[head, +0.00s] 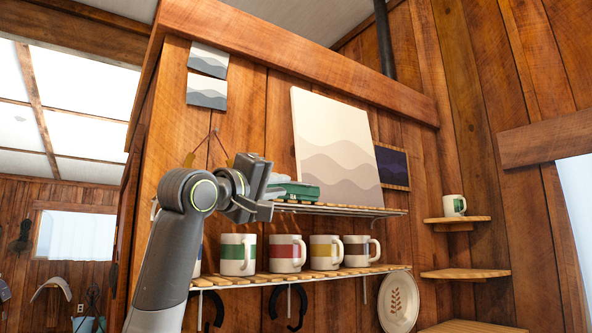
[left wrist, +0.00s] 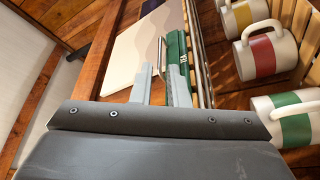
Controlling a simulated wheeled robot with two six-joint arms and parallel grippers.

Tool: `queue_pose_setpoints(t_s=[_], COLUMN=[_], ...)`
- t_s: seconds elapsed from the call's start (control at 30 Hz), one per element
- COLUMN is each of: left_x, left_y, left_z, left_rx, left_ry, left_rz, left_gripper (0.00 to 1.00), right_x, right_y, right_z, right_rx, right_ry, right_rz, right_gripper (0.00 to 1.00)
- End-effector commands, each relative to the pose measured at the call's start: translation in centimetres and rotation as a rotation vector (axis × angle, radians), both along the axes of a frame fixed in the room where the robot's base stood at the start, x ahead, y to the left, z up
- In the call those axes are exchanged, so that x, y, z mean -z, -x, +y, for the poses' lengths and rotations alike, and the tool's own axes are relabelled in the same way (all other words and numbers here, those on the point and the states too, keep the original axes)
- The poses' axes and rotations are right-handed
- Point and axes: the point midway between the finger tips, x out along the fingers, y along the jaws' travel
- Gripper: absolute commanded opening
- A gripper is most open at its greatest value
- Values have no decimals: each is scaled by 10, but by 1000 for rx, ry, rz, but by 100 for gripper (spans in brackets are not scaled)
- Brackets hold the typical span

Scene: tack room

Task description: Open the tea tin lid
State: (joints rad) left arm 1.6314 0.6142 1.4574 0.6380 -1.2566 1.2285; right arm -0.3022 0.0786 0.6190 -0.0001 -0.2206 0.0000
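The green tea tin (head: 301,191), marked TEA, lies on the upper wall shelf (head: 345,210). In the left wrist view the tin (left wrist: 174,48) is just beyond my fingertips, in line with the right-hand finger. My left gripper (head: 281,187) is at the shelf's left end, close beside the tin and covering its near end in the head view. In the left wrist view its two fingers (left wrist: 160,72) stand apart with nothing held between them. I cannot tell whether a finger touches the tin. The lid cannot be told apart from the body. My right gripper is out of view.
Several banded mugs, including a red one (head: 287,253) and a green one (head: 238,254), stand on the lower shelf (head: 240,280) below my gripper. A large wave-patterned panel (head: 335,150) leans behind the tin. Another mug (head: 453,205) stands on a corner shelf at right.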

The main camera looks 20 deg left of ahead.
Motion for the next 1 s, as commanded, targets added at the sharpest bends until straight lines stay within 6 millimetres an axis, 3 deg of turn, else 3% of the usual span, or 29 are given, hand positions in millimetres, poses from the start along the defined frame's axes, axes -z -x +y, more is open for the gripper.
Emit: queue_pose_setpoints(t_s=[0.1, 0.4, 0.83, 0.93, 1.0], left_x=[-9, -13, -12, -12, -12], left_y=[-21, -53, -60, -60, -60], left_z=[-7, -17, -20, -20, -20], left_rx=[2, 0, -1, -1, -1], left_ry=[1, 0, -1, -1, -1], left_rz=[5, 2, 1, 1, 1], left_gripper=[14, 14, 14, 3, 0], right_x=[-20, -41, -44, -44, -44], right_y=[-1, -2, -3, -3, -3], right_z=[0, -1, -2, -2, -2], right_rx=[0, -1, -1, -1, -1], right_ry=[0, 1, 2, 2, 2], right_rz=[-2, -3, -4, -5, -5], right_gripper=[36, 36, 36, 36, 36])
